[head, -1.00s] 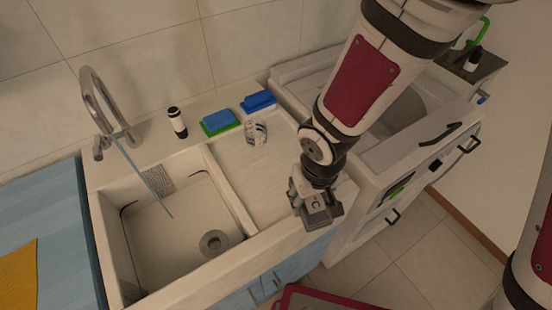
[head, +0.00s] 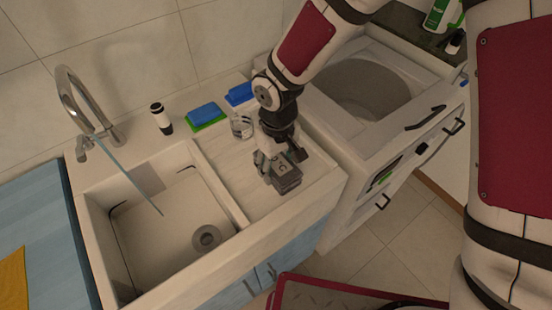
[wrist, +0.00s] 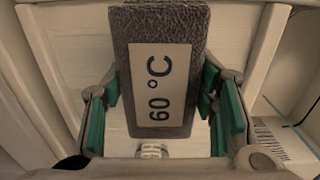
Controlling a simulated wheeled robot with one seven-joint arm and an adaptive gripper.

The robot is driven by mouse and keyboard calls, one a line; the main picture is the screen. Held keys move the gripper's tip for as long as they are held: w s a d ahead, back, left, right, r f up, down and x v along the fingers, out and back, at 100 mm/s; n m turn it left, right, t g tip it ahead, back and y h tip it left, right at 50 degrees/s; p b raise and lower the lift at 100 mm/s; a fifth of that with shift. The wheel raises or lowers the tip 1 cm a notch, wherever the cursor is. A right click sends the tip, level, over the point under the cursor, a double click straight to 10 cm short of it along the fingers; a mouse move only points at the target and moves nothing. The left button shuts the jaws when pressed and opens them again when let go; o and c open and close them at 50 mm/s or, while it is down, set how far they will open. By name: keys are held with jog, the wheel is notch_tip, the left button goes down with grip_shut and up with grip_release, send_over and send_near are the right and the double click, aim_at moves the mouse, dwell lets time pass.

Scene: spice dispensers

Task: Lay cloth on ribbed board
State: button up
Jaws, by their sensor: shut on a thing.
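My gripper (head: 278,172) is shut on a folded dark grey cloth (wrist: 162,28). In the wrist view the cloth sits between the green finger pads and carries a pale tag (wrist: 160,85) marked "60 °C". In the head view the cloth (head: 288,183) shows as a small grey block at the fingertips. The pale ribbed board (head: 226,160) lies right of the sink basin. My gripper with the cloth is over the board's right half. I cannot tell whether the cloth touches the board. My gripper hides part of the board.
A patterned glass (head: 241,126) stands at the back of the board, just behind my gripper. Blue sponges (head: 203,114) (head: 239,94) and a black-and-white bottle (head: 161,118) line the back ledge. The sink basin (head: 150,225) is left, with a tall faucet (head: 75,95). A white appliance (head: 360,140) stands right.

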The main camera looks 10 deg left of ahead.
aim_at(275, 166)
jog(key=shift+w+a+f, duration=0.1)
jog(key=shift+w+a, duration=0.15)
jog(key=shift+w, duration=0.3)
jog(key=shift+w+a, duration=0.2)
jog(key=shift+w, duration=0.3)
jog(key=shift+w+f+p, duration=0.15)
jog(key=shift+f+p, duration=0.25)
jog(key=shift+f, duration=1.4)
jog(key=shift+f, duration=0.1)
jog(key=o, duration=1.2)
notch_tip(275, 166, up, 12)
jog(key=shift+r+b, duration=0.15)
jog(key=shift+b, duration=0.25)
